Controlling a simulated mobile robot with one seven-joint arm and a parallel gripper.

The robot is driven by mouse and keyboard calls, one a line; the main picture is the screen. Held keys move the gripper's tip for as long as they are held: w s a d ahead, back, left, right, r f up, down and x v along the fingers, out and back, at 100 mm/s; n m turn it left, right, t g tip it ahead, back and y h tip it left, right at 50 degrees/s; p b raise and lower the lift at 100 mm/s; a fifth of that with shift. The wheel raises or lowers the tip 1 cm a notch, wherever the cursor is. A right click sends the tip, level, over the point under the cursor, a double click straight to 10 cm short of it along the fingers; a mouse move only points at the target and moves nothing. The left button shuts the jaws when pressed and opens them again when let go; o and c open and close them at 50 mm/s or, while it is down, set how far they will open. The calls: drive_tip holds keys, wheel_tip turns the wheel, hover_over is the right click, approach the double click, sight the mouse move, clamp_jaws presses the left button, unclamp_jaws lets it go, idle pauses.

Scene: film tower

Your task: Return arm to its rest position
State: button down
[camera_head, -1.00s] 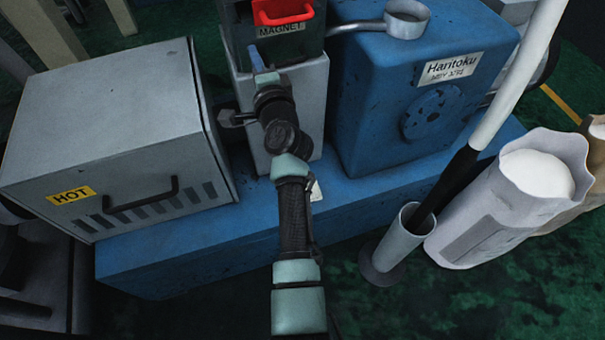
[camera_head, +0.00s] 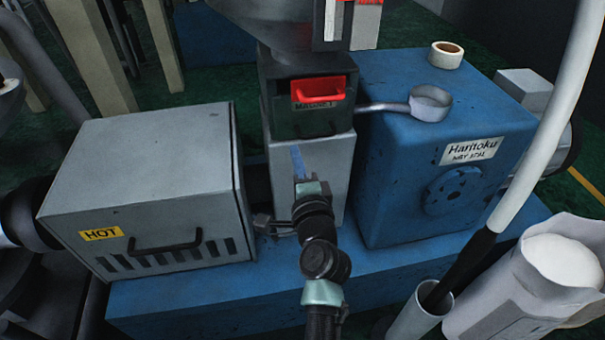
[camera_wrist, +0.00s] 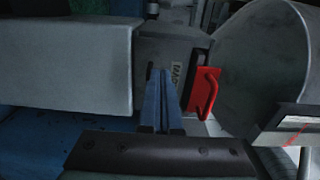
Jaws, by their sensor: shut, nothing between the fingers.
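My arm reaches up from the bottom of the head view, in front of the grey column of the machine. My gripper (camera_head: 297,160) has blue fingers, close together with nothing between them. They point up toward the magnet drawer (camera_head: 318,92), which has a red handle and sits below the hopper. In the wrist view my gripper (camera_wrist: 160,76) shows as two blue fingers side by side. The red drawer handle (camera_wrist: 206,92) lies to their right. I cannot tell the exact gap between the fingertips and the drawer.
A grey box marked HOT (camera_head: 150,190) stands to the left. A blue Haritoku machine (camera_head: 440,150) stands to the right, with a tape roll (camera_head: 446,55) on top. A white pole (camera_head: 545,120), a grey tube (camera_head: 420,312) and an open sack (camera_head: 535,285) stand at lower right.

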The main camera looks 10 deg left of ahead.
drive_tip(key=shift+v, duration=2.35)
drive_tip(key=s+r+n+t, duration=0.1)
drive_tip(key=r+n+t, duration=0.15)
drive_tip(key=r, duration=0.75)
drive_tip(key=s+d+r+n+t, duration=0.15)
drive_tip(key=r+n, duration=0.25)
drive_tip(key=r, duration=0.5)
drive_tip(key=s+r+n+t, duration=0.1)
drive_tip(key=r+n, duration=0.3)
drive_tip(key=r, duration=0.6)
drive_tip(key=s+d+r+n+t+h, duration=0.2)
drive_tip(key=s+r+t+h, duration=0.1)
drive_tip(key=s+r, duration=0.55)
drive_tip(key=s+d+r+n+t+h, duration=0.2)
drive_tip(key=s+r+h, duration=0.1)
drive_tip(key=s+r, duration=0.6)
wheel_tip(320, 180, up, 21)
drive_tip(key=w+p, duration=0.2)
drive_tip(key=p, duration=1.9)
drive_tip(key=shift+w, duration=0.15)
